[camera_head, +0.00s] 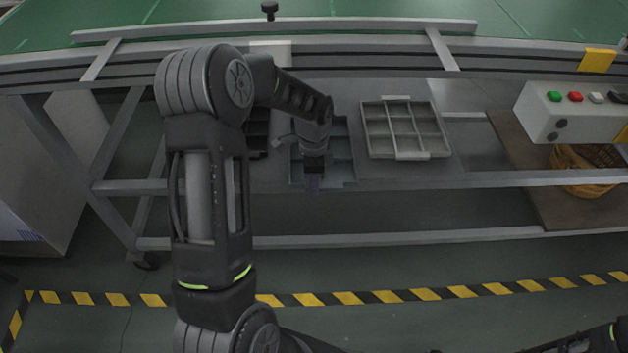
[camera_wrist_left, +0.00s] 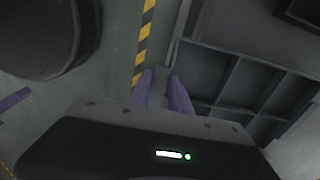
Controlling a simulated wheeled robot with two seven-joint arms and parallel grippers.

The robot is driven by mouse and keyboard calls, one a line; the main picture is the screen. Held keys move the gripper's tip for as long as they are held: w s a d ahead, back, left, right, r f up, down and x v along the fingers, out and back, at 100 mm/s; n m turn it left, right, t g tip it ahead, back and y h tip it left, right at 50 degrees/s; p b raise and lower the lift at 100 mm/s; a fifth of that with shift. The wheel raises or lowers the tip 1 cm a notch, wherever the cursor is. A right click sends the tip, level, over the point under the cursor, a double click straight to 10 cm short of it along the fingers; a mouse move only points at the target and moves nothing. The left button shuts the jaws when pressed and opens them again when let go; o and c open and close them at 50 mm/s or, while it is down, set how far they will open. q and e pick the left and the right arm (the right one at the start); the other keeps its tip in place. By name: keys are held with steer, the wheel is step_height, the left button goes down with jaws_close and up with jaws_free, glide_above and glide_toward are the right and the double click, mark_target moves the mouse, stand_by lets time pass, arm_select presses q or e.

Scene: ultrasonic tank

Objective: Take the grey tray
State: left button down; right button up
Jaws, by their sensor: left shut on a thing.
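A grey tray (camera_head: 341,150) with compartments lies on the shelf below the conveyor, in the middle of a row of trays. My left gripper (camera_head: 313,184) reaches down over its near edge and hides part of it. In the left wrist view, the two purple-grey fingers (camera_wrist_left: 165,92) are at the edge of the grey tray (camera_wrist_left: 236,55), closed on its rim or handle. The exact grip spot is dark and hard to see. The tray appears to rest flat on the shelf. My right gripper does not show.
A lighter tray (camera_head: 405,130) lies to the right, and a black tray (camera_head: 257,132) to the left, partly behind my arm. The front shelf rail (camera_head: 420,181) runs close by. A control box (camera_head: 575,110) and a wicker basket (camera_head: 588,185) are at the right. The near floor is clear.

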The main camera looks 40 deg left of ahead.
arm_select(q)
step_height(320, 180, up, 2)
steer(key=shift+w+r, duration=0.1)
steer(key=shift+r, duration=0.1)
steer(key=s+d, duration=1.1)
steer(key=s, duration=0.3)
steer(key=shift+s, duration=0.25)
